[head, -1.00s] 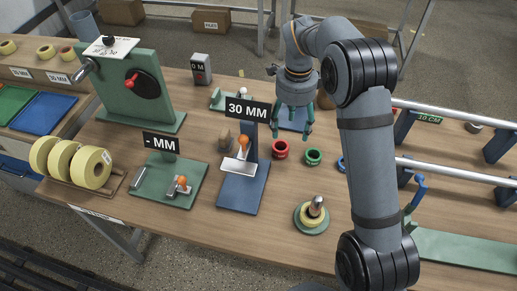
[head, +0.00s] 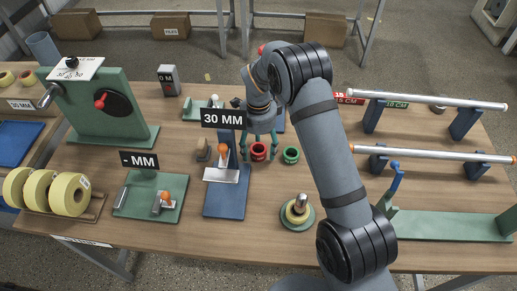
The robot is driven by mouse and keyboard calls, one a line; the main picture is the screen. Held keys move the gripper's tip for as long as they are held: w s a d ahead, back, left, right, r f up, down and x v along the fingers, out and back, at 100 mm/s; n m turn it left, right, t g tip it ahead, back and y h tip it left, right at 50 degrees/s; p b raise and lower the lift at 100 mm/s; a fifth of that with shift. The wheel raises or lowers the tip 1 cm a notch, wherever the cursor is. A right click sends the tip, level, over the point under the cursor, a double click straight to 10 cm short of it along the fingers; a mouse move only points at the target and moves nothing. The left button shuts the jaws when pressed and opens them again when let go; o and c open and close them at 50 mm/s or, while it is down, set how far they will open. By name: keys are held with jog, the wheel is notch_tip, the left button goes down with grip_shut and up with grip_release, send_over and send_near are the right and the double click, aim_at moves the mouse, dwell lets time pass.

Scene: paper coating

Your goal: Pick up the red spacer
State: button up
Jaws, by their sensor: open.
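The red spacer (head: 258,152) is a short red ring standing on the wooden table, just right of the blue 30 MM stand. My gripper (head: 259,150) reaches down over it with its green-tipped fingers apart, one on the left side of the spacer and one on the right. The fingertips are close to the spacer's height, but I cannot tell whether they touch it.
A green spacer (head: 291,155) stands close on the right. The blue 30 MM stand (head: 226,198) is close on the left. A green base with a yellow ring and peg (head: 298,213) stands nearer the front. Rails on blue supports (head: 377,165) fill the right side.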

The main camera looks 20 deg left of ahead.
jog(key=shift+f, duration=0.35)
jog(key=shift+c, duration=0.9)
jog(key=c, duration=1.1)
jog(key=shift+c, duration=0.3)
